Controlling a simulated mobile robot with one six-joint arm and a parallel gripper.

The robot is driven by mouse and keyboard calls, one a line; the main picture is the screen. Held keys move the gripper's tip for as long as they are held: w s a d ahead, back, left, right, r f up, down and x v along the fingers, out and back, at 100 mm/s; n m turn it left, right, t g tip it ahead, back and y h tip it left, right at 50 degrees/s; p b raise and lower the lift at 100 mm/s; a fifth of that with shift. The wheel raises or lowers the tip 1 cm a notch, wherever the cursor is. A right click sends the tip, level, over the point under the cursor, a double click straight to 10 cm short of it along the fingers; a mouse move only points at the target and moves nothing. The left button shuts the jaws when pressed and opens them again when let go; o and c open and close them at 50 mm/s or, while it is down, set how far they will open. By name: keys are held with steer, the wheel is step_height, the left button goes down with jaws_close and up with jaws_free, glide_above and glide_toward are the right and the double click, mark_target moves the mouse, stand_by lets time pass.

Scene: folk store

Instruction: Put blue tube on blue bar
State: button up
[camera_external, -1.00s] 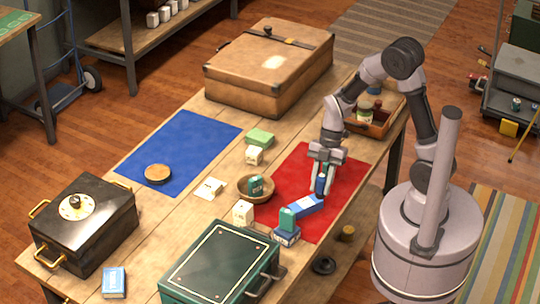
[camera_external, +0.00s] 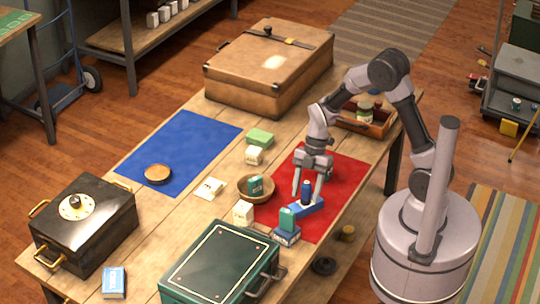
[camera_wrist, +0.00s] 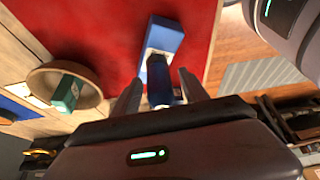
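The blue tube (camera_external: 306,190) is a small dark blue cylinder, upright and apparently resting on the blue bar (camera_external: 312,209). The bar lies on the red mat (camera_external: 335,180). My gripper (camera_external: 309,194) is open, with one finger on each side of the tube. In the wrist view, the tube (camera_wrist: 160,85) is between my fingers (camera_wrist: 161,90) with gaps on both sides. The bar (camera_wrist: 163,38), with a pale patch, extends beyond the tube. The contact between tube and bar is hidden in the wrist view.
A blue and white box (camera_external: 287,236) with a teal piece (camera_external: 287,219) on top stands by the bar's near end. A wooden bowl (camera_external: 245,194) holding a teal item is to the left. A green case (camera_external: 220,262) sits in front. The red mat's far part is clear.

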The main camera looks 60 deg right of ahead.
steer(key=p+v, duration=0.5)
steer(key=v, duration=0.7)
steer(key=s+a+r+m+t+h, duration=0.1)
steer(key=s+a+r+m+t, duration=0.1)
steer(key=s+r+m, duration=0.5)
steer(key=s+a+r+m+t+h, duration=0.1)
steer(key=s+r+m+t, duration=0.3)
steer(key=m, duration=1.2)
steer(key=s+r, duration=0.3)
steer(key=s, duration=0.1)
steer(key=shift+s+a+h, duration=0.25)
steer(key=shift+a+h, duration=0.15)
